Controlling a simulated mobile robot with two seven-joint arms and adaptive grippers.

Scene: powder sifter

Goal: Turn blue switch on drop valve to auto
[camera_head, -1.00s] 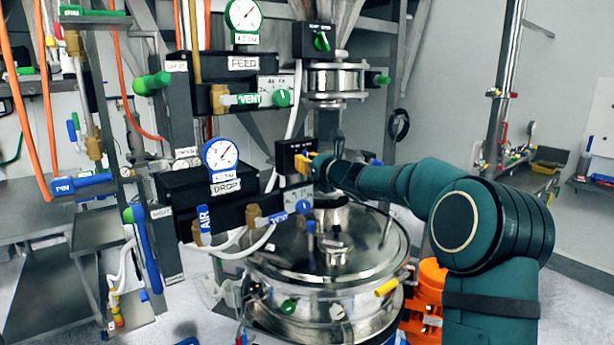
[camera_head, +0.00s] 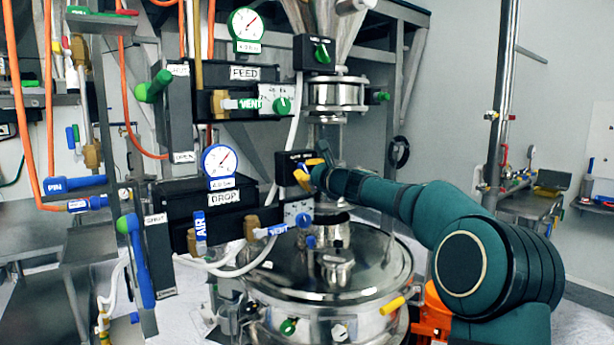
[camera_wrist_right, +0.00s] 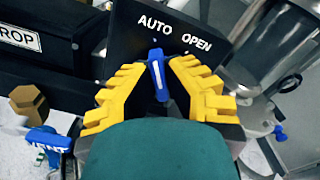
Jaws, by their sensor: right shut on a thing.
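The blue switch (camera_wrist_right: 157,76) sits on the black drop valve box (camera_wrist_right: 184,62) under the words AUTO and OPEN. Its white-lined handle points almost straight up in the right wrist view, leaning slightly toward AUTO. My right gripper (camera_wrist_right: 158,78) has its yellow stepped fingers on both sides of the handle and is shut on it. In the head view my right gripper (camera_head: 310,170) is at the right face of the valve box (camera_head: 287,166), and the switch is largely hidden there. My left gripper is not in view.
The DROP panel (camera_head: 200,203) with a blue gauge (camera_head: 220,160) and a blue VENT handle (camera_head: 272,230) is left of the gripper. The steel sifter lid (camera_head: 300,270) lies below. The FEED panel (camera_head: 244,73) is above. Open room lies to the right.

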